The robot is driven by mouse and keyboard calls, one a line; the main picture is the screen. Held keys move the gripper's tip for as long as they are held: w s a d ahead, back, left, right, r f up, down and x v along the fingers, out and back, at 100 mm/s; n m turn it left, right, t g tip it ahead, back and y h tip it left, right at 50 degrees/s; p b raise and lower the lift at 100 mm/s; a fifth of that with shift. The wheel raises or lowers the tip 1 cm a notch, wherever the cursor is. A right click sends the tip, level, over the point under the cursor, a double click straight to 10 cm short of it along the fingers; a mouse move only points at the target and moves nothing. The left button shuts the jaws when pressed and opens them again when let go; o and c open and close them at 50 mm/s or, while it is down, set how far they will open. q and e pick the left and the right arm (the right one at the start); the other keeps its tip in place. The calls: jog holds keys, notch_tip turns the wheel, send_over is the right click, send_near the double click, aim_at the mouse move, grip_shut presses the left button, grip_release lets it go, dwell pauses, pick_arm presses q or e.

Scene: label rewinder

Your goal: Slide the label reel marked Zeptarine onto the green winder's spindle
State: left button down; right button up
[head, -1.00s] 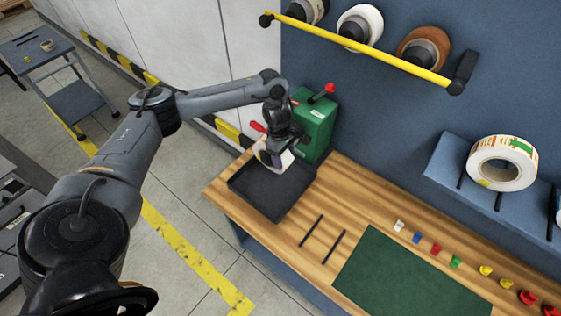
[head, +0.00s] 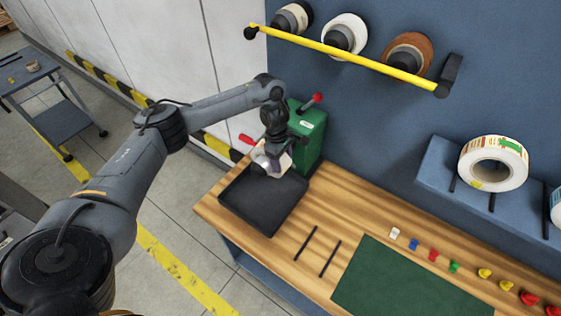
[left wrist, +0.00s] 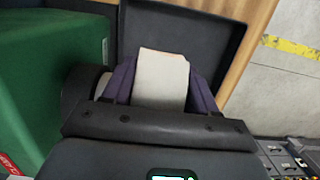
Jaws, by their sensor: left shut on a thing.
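My left gripper (head: 273,150) is shut on a pale label reel (left wrist: 162,82), with one dark finger on either side of it. In the head view the reel (head: 285,163) is partly hidden by the gripper, just above the black tray. Its marking cannot be read. The green winder (head: 309,137) stands right behind the gripper; its green side (left wrist: 50,70) fills the left of the wrist view. A dark round part (left wrist: 76,92) and a short pale cylinder lie between winder and reel. I cannot tell whether the reel is around the spindle. My right gripper is out of view.
The black tray (head: 237,203) lies on the wooden bench (head: 330,205) in front of the winder. A larger printed reel (head: 515,165) stands on the blue shelf. More reels hang behind a yellow bar (head: 345,58). A green mat and small coloured pieces lie to the right.

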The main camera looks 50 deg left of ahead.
pick_arm(q)
jog(key=shift+w, duration=0.1)
jog(key=shift+c, duration=1.2)
grip_release()
jog(key=shift+r, duration=0.1)
notch_tip(320, 180, up, 6)
jog(key=d+p, duration=0.2)
jog(key=p, duration=0.4)
jog(key=shift+w+r, duration=0.25)
jog(key=shift+w, duration=0.1)
jog(key=shift+d, duration=0.1)
